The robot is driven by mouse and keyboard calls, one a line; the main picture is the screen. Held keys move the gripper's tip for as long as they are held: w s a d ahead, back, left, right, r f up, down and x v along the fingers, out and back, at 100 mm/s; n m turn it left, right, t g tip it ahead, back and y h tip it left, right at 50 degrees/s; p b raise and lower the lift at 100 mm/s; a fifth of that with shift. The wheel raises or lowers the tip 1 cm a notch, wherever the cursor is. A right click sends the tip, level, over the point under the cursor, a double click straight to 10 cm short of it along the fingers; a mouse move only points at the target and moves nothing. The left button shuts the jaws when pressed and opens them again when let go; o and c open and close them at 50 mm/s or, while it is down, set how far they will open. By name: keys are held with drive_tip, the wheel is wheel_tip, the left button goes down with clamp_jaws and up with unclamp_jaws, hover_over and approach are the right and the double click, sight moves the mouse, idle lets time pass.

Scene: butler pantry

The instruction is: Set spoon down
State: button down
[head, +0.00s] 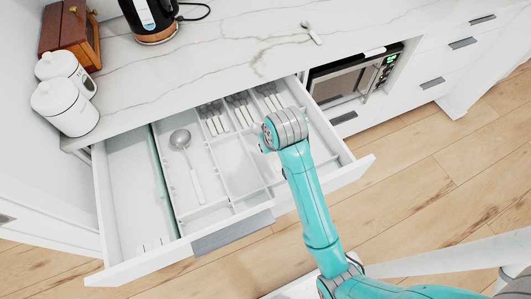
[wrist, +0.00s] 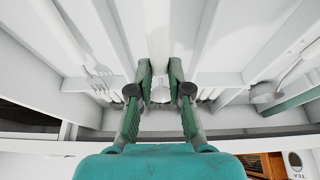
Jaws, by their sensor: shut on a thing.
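My gripper (wrist: 160,84) points down into the open drawer (head: 122,199), over the cutlery tray. Its green fingers are shut on a small pale, rounded thing, the spoon (wrist: 160,95), of which only a little shows between them. In the head view my wrist hides the fingers and the spoon. The tray (head: 233,166) has several long white compartments. A large ladle-like spoon (head: 181,140) lies in the wide left compartment; its bowl also shows at the right of the wrist view (wrist: 264,95). Forks (head: 213,117) lie in a compartment at the drawer's back.
A small utensil (head: 312,33) lies on the marble counter (head: 226,53) behind the drawer. Two white canisters (head: 65,106), a wooden box (head: 70,32) and a black kettle (head: 150,16) stand at the back left. A built-in microwave (head: 352,80) is right of the drawer.

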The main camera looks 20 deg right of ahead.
drive_tip(key=shift+f, duration=2.35)
drive_tip(key=shift+f, duration=0.1)
drive_tip(key=c, duration=1.1)
unclamp_jaws()
drive_tip(key=v, duration=0.7)
drive_tip(key=shift+r, duration=0.4)
